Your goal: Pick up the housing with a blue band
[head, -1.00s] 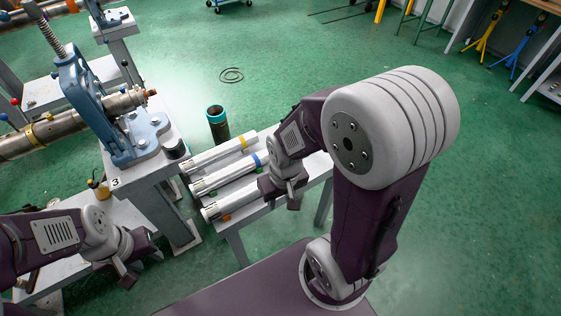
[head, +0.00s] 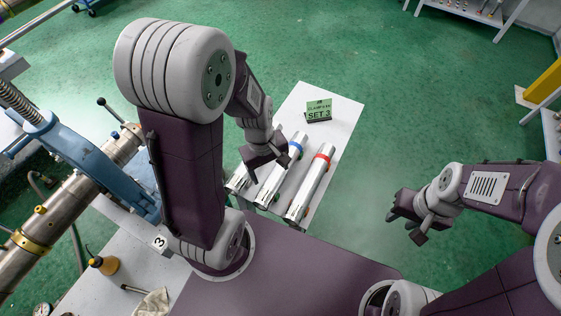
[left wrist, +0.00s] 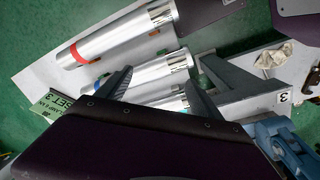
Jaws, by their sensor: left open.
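The housing with a blue band (head: 272,187) lies in the middle of a row of silver housings on a light table. It also shows in the left wrist view (left wrist: 152,68), its blue band partly behind a finger. A red-banded housing (head: 312,186) lies to its right and shows in the left wrist view (left wrist: 122,38). A third housing (head: 240,181) lies to its left, largely hidden by my arm. My left gripper (head: 269,166) is open and empty above the row, close to the blue-banded housing; the gap cannot be told. My right gripper (head: 405,226) appears open and empty, off to the right.
The table (head: 335,112) carries a green SET 3 sign (head: 319,110) at its far end. A blue pipe vise (head: 90,150) holding a thick pipe (head: 52,213) stands left. An oil can (head: 104,264) and a rag (head: 151,303) lie on the bench. Green floor is clear beyond and right of the table.

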